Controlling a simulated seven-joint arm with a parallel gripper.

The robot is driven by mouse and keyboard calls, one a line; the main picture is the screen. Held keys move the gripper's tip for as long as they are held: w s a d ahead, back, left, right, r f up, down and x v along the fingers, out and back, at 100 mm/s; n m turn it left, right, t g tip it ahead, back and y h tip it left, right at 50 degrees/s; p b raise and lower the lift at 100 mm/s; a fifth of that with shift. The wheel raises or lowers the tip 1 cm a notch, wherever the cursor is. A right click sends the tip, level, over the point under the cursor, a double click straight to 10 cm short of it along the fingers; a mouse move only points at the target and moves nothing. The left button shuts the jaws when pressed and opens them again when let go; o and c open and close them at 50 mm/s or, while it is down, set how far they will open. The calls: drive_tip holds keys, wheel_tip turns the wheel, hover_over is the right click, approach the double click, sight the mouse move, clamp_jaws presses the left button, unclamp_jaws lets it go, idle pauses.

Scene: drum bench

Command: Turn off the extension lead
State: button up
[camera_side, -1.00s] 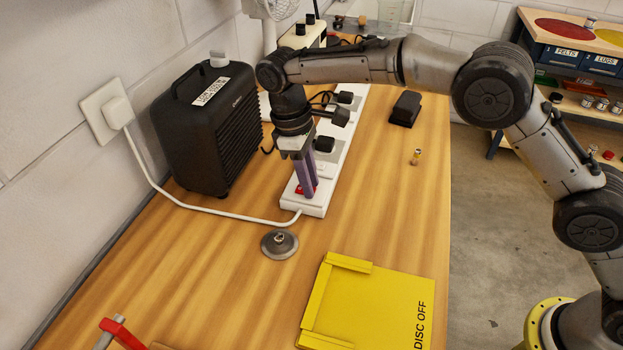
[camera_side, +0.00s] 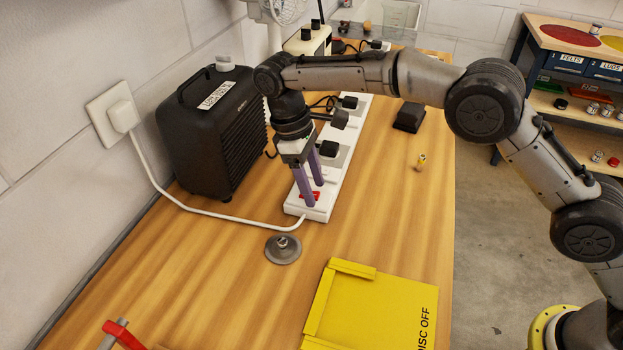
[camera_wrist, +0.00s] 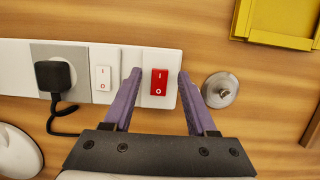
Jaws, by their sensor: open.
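The white extension lead (camera_side: 322,213) lies on the wooden bench with its cable end toward the camera. Its red rocker switch, marked I and O, shows in the wrist view (camera_wrist: 158,82) at the end of the strip. My gripper (camera_side: 313,195) points down over that end, with its purple fingers parted. In the wrist view my gripper (camera_wrist: 158,80) has one finger on each side of the red switch, with nothing held. Part of the red switch is hidden behind the fingers in the side view. I cannot tell whether a fingertip touches the strip.
A black heater-like box (camera_side: 212,130) stands left of the lead. A metal disc with a stud (camera_side: 283,249) lies near the lead's end. A yellow board marked DISC OFF (camera_side: 380,310) lies in front. A black plug (camera_wrist: 55,76) and a white switch (camera_wrist: 103,78) are on the strip.

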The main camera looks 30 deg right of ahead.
drive_tip(key=v, duration=0.7)
drive_tip(key=shift+r, duration=0.25)
drive_tip(key=shift+d, duration=0.1)
